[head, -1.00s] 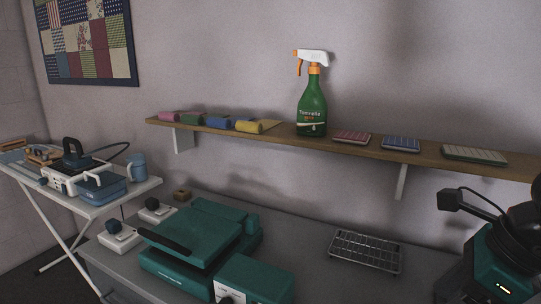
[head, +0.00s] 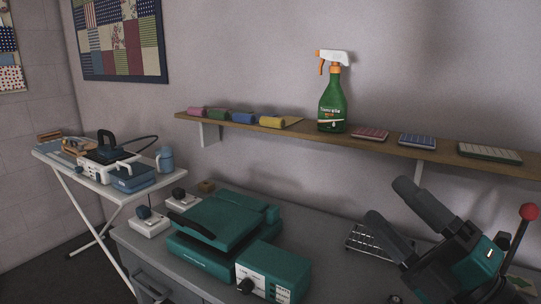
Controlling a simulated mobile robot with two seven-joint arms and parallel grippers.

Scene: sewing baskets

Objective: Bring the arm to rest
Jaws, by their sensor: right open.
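My right gripper (head: 388,202) is at the lower right of the head view, with its teal body and two dark grey fingers pointing up and to the left. The fingers are apart with nothing between them. It appears in front of the wire rack (head: 372,242) and hides part of it. Whether it touches the rack cannot be told. My left gripper is not in view.
A wooden shelf (head: 290,134) holds fabric rolls, a green spray bottle (head: 332,105) and flat packs. A teal press (head: 215,225) and control box (head: 262,272) stand on the grey table (head: 335,280). An ironing board (head: 105,190) stands at left.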

